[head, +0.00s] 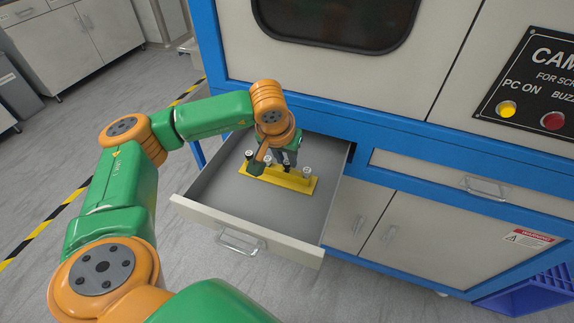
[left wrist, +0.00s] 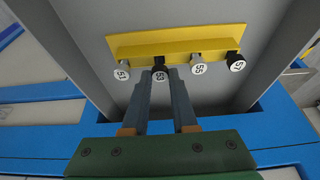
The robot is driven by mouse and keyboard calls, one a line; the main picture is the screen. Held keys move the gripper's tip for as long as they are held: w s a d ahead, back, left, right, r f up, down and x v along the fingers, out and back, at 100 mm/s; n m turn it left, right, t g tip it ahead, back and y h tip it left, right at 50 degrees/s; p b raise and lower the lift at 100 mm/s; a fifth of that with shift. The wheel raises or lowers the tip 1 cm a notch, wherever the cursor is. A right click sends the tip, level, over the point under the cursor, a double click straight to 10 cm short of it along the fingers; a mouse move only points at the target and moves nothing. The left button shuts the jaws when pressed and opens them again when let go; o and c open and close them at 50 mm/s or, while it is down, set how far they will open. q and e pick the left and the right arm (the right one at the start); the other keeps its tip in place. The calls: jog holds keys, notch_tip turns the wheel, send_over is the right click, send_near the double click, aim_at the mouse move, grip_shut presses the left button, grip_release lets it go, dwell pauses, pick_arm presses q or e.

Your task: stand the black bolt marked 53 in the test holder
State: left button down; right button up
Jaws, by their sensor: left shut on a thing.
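The black bolt marked 53 (left wrist: 160,76) is between the fingertips of my left gripper (left wrist: 160,73) in the left wrist view; the gripper is shut on it. The bolt is in line with the others at a yellow rack (left wrist: 178,47). I cannot tell whether it is seated or slightly raised. In the head view my left gripper (head: 284,157) reaches down over the yellow rack (head: 278,182) in the open drawer. I cannot make out a separate test holder. My right gripper is not in view.
Beside bolt 53 are silver bolts 51 (left wrist: 122,72) and 55 (left wrist: 197,69), and black bolt 57 (left wrist: 236,61). The drawer (head: 225,197) has bare floor around the rack. The blue-framed cabinet (head: 360,148) stands close behind. A button panel (head: 535,85) is at right.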

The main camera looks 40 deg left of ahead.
aim_at(286, 164)
pick_arm(q)
jog(key=shift+r+p, duration=1.7)
jog(key=shift+r, duration=0.75)
